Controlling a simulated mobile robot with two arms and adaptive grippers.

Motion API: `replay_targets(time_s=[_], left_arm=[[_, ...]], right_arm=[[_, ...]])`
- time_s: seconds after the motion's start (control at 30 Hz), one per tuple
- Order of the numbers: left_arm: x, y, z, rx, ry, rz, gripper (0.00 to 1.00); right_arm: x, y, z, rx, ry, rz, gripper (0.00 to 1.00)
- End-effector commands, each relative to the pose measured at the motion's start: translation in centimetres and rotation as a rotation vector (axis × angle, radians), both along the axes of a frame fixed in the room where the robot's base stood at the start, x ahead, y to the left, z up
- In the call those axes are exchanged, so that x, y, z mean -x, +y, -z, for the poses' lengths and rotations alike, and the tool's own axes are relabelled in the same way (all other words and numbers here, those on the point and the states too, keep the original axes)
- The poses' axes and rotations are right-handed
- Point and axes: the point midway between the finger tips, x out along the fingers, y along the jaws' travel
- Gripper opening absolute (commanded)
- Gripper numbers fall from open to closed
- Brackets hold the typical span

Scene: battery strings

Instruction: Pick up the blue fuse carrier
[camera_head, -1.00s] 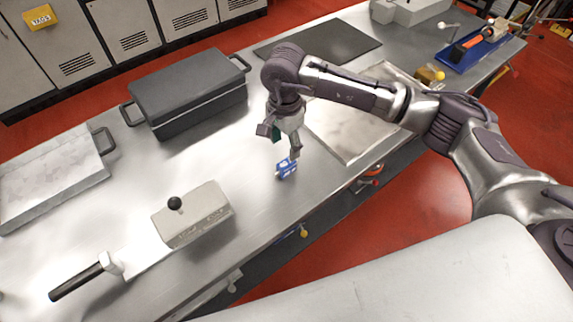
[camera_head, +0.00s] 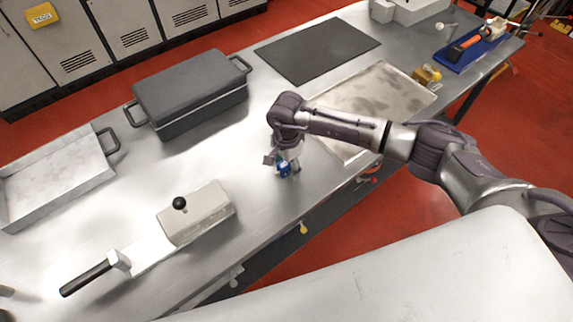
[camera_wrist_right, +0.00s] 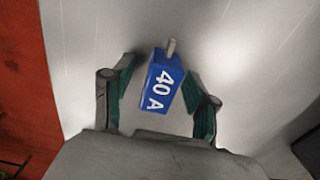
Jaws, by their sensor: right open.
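The blue fuse carrier (camera_wrist_right: 162,85), marked "40 A", lies on the steel bench (camera_head: 215,145). A light metal tab sticks out of its far end in the right wrist view. It also shows small and partly covered in the head view (camera_head: 283,170). My right gripper (camera_wrist_right: 155,88) is open, with one green-padded finger on each side of the carrier. A gap shows at the left finger; the right finger is closer to the carrier, and I cannot tell if it touches. In the head view the right gripper (camera_head: 284,168) is low over the carrier. My left gripper is not in view.
A grey box with handles (camera_head: 190,95) stands behind on the left. A beige block with a black knob (camera_head: 197,213) is at the front left. A shallow metal tray (camera_head: 345,148) lies just right of my gripper. The bench's front edge is close.

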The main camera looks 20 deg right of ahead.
Motion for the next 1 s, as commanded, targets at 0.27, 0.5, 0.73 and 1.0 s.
replay_targets(time_s=[0.27,0.5,0.73,1.0], left_arm=[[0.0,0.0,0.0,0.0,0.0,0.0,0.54],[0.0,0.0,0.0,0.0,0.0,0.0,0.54],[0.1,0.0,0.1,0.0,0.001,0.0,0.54],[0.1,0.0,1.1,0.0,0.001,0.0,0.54]], right_arm=[[0.0,0.0,0.0,0.0,0.0,0.0,0.23],[0.0,0.0,-0.1,0.0,-0.001,0.001,0.0],[-0.1,0.0,-0.2,0.0,-0.001,0.001,0.0],[-0.2,0.0,-2.5,-0.001,-0.006,-0.001,0.0]])
